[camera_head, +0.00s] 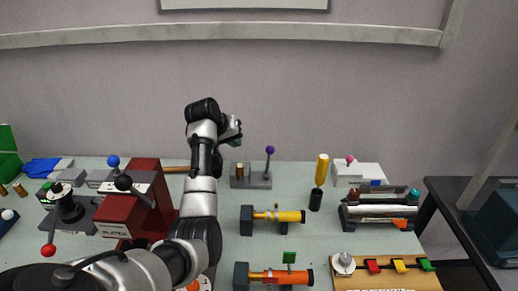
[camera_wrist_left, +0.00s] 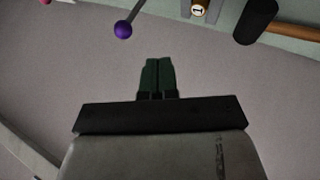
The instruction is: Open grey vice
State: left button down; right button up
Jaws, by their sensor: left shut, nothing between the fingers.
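A small grey fixture (camera_head: 262,183) with an upright lever and a purple ball knob (camera_head: 270,150) stands at the back middle of the table; it looks like the grey vice. A short brass-coloured piece (camera_head: 240,170) stands at its left side. In the left wrist view the purple knob (camera_wrist_left: 123,29) shows upside down near the top, with a piece marked 1 (camera_wrist_left: 200,9) right of it. My left gripper (camera_head: 238,129) is above and behind the fixture, apart from it. Its fingers (camera_wrist_left: 158,70) are shut and empty. My right gripper is not in view.
Two clamped tubes, yellow (camera_head: 288,216) and orange (camera_head: 297,277), lie in front of the grey fixture. A yellow-handled screwdriver (camera_head: 321,170) stands to the right. The wall is behind the table.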

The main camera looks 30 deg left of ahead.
aim_at(269, 162)
pick_arm(q)
jog(key=p+x, duration=0.1)
jog(key=x, duration=0.7)
jog(key=shift+w+d+p, duration=0.6)
jog(key=shift+w+d, duration=0.7)
jog(key=shift+d, duration=0.25)
jog(key=shift+r, duration=0.1)
